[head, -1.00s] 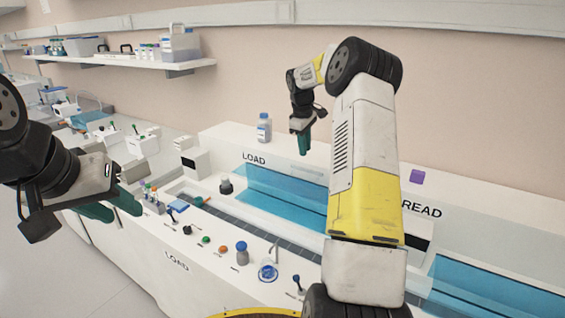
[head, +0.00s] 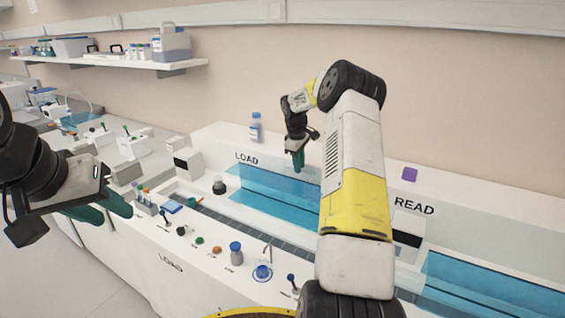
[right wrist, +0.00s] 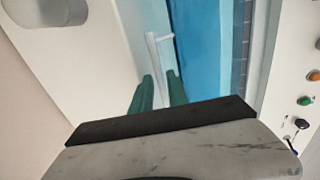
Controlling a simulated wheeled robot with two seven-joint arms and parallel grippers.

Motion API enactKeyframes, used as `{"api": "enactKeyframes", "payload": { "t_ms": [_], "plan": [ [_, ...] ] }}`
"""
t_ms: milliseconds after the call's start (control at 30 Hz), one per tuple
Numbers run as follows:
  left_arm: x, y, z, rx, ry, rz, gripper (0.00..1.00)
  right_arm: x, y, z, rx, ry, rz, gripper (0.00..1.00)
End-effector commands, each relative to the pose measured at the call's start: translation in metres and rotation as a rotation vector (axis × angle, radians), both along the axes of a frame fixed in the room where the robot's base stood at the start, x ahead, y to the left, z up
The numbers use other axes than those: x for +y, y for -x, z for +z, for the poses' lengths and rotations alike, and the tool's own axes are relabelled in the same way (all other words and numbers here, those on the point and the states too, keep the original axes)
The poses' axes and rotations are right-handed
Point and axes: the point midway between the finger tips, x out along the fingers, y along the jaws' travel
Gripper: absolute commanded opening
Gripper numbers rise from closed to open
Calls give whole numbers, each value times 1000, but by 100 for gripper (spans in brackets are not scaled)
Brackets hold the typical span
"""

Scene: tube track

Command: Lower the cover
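The LOAD cover is a clear blue panel (head: 255,188) in the head view, over the long bay under the LOAD label; it shows as a blue sheet in the right wrist view (right wrist: 203,45). A thin white handle (right wrist: 154,50) stands at its edge in the right wrist view. My right gripper (head: 298,172) points down at the cover's far edge. Its green fingers (right wrist: 160,78) are apart, with the handle just beyond and between the tips; I see no clear contact. My left gripper (head: 112,208) is open and empty, left of the bench front.
A bottle (head: 256,128) stands on the ledge behind the LOAD label. A second blue panel (head: 490,285) lies under READ (head: 414,207) at the right. Small coloured knobs and a tube rack (head: 147,205) line the front. My right arm blocks the middle.

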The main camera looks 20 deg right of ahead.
Motion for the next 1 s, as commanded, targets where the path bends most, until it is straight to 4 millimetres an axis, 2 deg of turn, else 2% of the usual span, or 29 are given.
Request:
{"api": "enactKeyframes", "payload": {
  "t_ms": [33, 100, 1000],
  "plan": [
    [0, 0, 0, 0, 0, 0, 36, 0, 0, 0, 0, 0, 0, 14],
    [0, 0, 0, 0, 0, 0, 36, 0, 0, 0, 0, 0, 0, 0],
    [0, 0, 0, 0, 0, 0, 36, 0, 0, 1, -1, 1, -1, 0]
  ]
}}
